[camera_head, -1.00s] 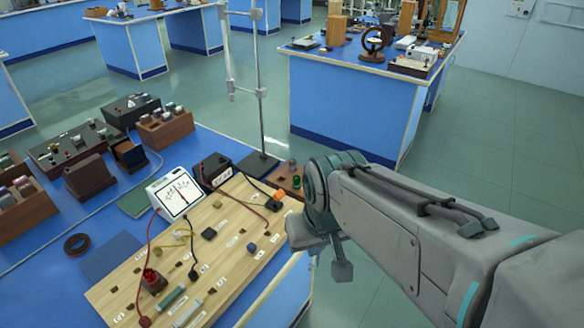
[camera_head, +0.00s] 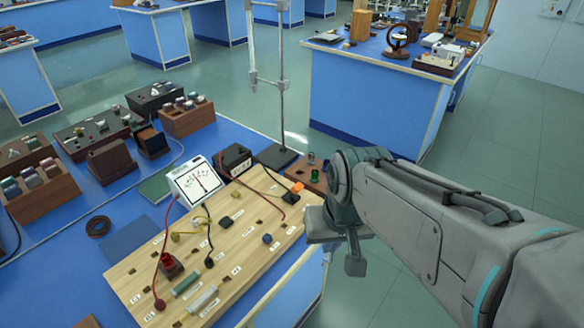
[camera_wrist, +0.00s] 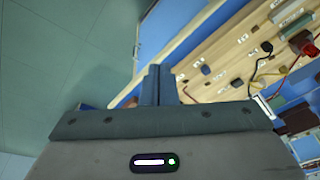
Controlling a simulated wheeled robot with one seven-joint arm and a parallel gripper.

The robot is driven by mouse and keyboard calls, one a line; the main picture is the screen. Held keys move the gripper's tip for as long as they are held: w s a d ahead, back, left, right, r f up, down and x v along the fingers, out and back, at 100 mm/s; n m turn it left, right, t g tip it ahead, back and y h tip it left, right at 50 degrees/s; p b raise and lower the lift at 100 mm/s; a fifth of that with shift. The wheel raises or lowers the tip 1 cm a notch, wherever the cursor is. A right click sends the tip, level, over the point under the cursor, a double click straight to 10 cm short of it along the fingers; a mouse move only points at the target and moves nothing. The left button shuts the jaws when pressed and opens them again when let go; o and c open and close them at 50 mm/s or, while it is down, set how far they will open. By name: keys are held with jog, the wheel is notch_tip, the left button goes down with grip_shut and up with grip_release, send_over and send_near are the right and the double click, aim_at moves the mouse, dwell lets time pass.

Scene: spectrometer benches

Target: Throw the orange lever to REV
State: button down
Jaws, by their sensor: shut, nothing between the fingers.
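The orange lever (camera_head: 297,187) shows as a small orange piece at the far right corner of the wooden circuit board (camera_head: 150,262). Its exact position and the REV label are too small to read. My gripper is at the end of my arm, by the board's right edge in the head view, with its fingers hard to make out there. In the wrist view my gripper (camera_wrist: 158,70) has its two fingers together and empty, beside the board's edge. I cannot pick out the lever in the wrist view.
A white meter (camera_head: 195,182), a black box (camera_head: 233,160) and a stand (camera_head: 280,152) are behind the board. Red and black wires loop over the board. A small brown block set (camera_head: 312,178) sits close to the lever. Open floor lies to the right.

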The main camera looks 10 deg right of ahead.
aim_at(295, 192)
jog(key=w+f+m+y+b, duration=0.55)
jog(key=f+m+y, duration=0.2)
jog(key=m, duration=0.65)
jog(key=w+d+f+m+t+b, duration=0.3)
jog(key=w+d+m+t, duration=0.5)
jog(key=d+m, duration=0.3)
jog(key=shift+w+f+m+y+b, duration=0.25)
jog(key=shift+w+m+y+b, duration=0.2)
jog(key=shift+m, duration=0.65)
jog(key=b+x, duration=0.1)
jog(key=x, duration=0.9)
jog(key=shift+w+a, duration=0.15)
jog(key=shift+w+a+r, duration=0.6)
jog(key=shift+w+r, duration=0.1)
jog(key=shift+w, duration=0.1)
jog(key=shift+w+a+r+p, duration=0.25)
jog(key=shift+w+a+p, duration=0.05)
jog(key=shift+w+a, duration=0.1)
